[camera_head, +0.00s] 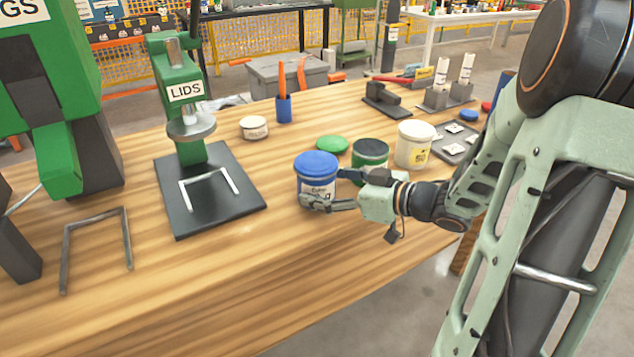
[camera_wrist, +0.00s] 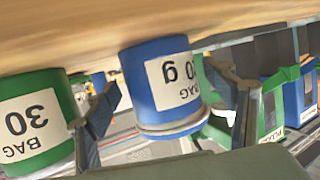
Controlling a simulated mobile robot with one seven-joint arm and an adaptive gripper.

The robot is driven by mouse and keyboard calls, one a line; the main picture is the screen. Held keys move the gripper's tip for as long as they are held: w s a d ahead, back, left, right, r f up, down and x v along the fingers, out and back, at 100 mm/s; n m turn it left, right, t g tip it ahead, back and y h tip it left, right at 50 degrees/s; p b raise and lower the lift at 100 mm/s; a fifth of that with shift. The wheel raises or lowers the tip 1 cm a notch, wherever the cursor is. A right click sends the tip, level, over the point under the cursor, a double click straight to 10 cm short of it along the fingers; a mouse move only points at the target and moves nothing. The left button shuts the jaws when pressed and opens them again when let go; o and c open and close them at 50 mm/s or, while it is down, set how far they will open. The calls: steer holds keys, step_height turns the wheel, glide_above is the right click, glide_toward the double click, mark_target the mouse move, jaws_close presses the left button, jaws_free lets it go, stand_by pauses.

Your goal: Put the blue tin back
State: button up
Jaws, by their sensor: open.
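The blue tin (camera_head: 316,168) stands upright on the wooden bench, with a blue top and a white label. It also shows in the wrist view, which is upside down, where the tin (camera_wrist: 150,75) has a label that starts with BAG. My gripper (camera_head: 328,190) is open at the tin from the right, with one finger on either side of it. In the wrist view, the fingers (camera_wrist: 172,110) flank the tin with gaps beside it. A green tin (camera_head: 370,153) stands close behind my gripper; it also shows at the left of the wrist view (camera_wrist: 32,120).
A white tin (camera_head: 415,144) stands beyond the green tin. The green LIDS press (camera_head: 185,90) stands on a dark plate at left. The bench front is clear.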

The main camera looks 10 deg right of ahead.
steer(key=p+v, duration=0.2)
steer(key=v, duration=0.7)
steer(key=shift+s, duration=0.25)
steer(key=shift+d+r, duration=0.15)
